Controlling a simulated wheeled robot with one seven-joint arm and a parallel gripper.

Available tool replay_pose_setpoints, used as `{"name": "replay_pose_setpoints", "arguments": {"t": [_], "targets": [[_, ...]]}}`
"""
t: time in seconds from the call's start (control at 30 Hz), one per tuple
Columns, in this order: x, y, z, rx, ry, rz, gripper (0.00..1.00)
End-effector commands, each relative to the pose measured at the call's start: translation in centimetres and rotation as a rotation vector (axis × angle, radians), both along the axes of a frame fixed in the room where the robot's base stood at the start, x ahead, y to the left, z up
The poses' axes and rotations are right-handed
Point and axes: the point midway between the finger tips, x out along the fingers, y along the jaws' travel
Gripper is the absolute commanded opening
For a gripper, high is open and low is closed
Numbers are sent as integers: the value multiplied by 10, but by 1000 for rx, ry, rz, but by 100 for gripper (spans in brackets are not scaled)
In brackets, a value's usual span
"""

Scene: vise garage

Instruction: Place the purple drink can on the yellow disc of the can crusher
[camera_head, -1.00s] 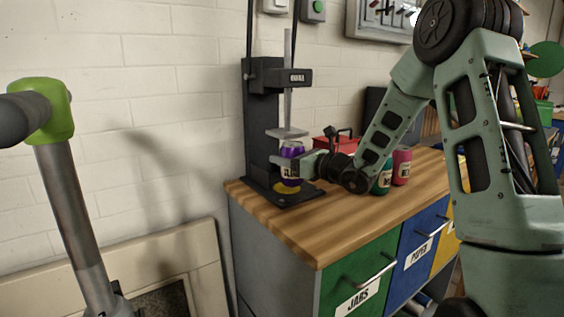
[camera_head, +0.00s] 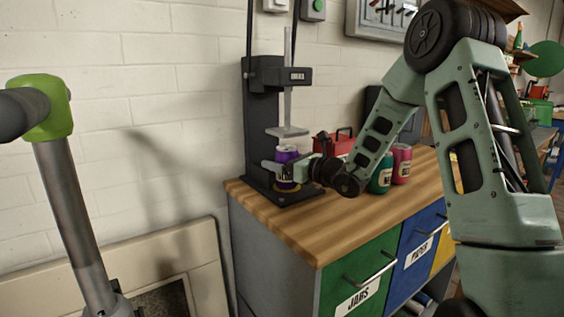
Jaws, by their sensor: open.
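The purple drink can (camera_head: 287,155) stands upright on the black can crusher (camera_head: 262,120), below its raised grey press plate. A sliver of the yellow disc (camera_head: 286,187) shows right at the can's base, and the can appears to rest on it. My gripper (camera_head: 284,170) is at the can's lower half, reaching in from the right with its fingers around it. The jaws are open. The fingers hide part of the can's label and lower side.
A teal can (camera_head: 380,178) and a pink can (camera_head: 401,164) stand to the right on the wooden bench top (camera_head: 320,225). A red toolbox (camera_head: 336,144) is behind my gripper. The front left of the bench top is clear.

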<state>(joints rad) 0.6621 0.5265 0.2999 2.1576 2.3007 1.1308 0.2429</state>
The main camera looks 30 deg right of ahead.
Motion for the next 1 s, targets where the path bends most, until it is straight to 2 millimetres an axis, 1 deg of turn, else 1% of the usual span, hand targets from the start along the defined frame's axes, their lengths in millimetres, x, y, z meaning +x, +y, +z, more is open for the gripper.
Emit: {"name": "replay_pose_setpoints", "arguments": {"t": [0.03,0.07,0.17,0.4,0.6,0.7,0.8,1.0], "targets": [[0,0,4,0,0,0,78],[-2,-1,4,0,0,-1,78],[-16,-7,2,-1,1,-3,78],[-64,-24,2,0,0,-4,78],[-97,-36,2,0,0,-2,78],[-106,-40,2,-1,1,-2,78],[-112,-41,3,0,-1,-1,78],[-113,-40,2,0,0,2,78]]}}
